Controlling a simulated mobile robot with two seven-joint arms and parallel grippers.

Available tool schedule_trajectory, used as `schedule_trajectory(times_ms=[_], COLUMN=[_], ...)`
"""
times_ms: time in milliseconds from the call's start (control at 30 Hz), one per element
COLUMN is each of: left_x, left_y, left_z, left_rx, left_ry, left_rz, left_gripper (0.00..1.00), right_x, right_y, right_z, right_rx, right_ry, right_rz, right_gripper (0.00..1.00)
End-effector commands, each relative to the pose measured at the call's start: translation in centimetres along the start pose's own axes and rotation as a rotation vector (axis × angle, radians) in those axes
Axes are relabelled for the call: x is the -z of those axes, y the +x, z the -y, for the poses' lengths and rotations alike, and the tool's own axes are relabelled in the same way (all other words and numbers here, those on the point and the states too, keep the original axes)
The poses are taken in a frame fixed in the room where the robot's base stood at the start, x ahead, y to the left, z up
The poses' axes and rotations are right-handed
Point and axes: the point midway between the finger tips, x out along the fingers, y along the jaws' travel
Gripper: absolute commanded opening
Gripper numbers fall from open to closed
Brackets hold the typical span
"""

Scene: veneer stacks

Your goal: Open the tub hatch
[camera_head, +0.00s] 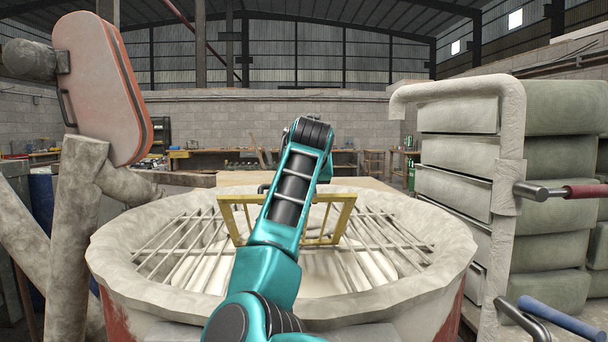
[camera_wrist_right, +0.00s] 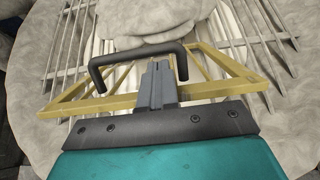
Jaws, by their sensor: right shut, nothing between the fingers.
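The round pale tub (camera_head: 130,270) stands in front of me with a grate of bars across its mouth. The yellow-framed hatch (camera_head: 229,222) is tilted up from the grate, its wider edge raised and its narrower edge low. Its black handle (camera_wrist_right: 140,50) is on the raised edge; a bit of it shows in the head view (camera_head: 263,188). My teal right arm reaches over the tub and hides the hatch's middle. My right gripper (camera_wrist_right: 157,70) is shut and empty, its fingertips inside the handle's loop; contact is unclear. My left gripper is out of view.
Pale stacked blocks (camera_head: 455,155) with a pipe frame (camera_head: 509,180) stand close on the right. A reddish panel (camera_head: 98,85) on thick pale posts (camera_head: 75,220) stands on the left. Workbenches (camera_head: 210,155) are far behind the tub.

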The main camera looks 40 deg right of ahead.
Motion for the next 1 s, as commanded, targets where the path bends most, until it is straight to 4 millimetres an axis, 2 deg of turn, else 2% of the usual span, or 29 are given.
schedule_trajectory(times_ms=[200, 533, 833, 1000], left_x=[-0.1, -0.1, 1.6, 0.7], left_y=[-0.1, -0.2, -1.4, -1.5], left_z=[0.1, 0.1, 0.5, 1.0], left_rx=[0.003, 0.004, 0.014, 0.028], left_ry=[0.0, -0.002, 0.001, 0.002], left_rz=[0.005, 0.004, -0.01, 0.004], left_gripper=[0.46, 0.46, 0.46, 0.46], right_x=[0.0, -0.1, -1.6, -1.8], right_y=[1.2, 1.2, 1.1, 1.4], right_z=[0.0, 0.0, 0.0, 0.0], right_rx=[-0.001, -0.001, 0.0, -0.001], right_ry=[0.001, 0.0, 0.0, 0.001], right_rz=[0.0, 0.0, -0.047, -0.07], right_gripper=[0.0, 0.0, 0.0, 0.0])
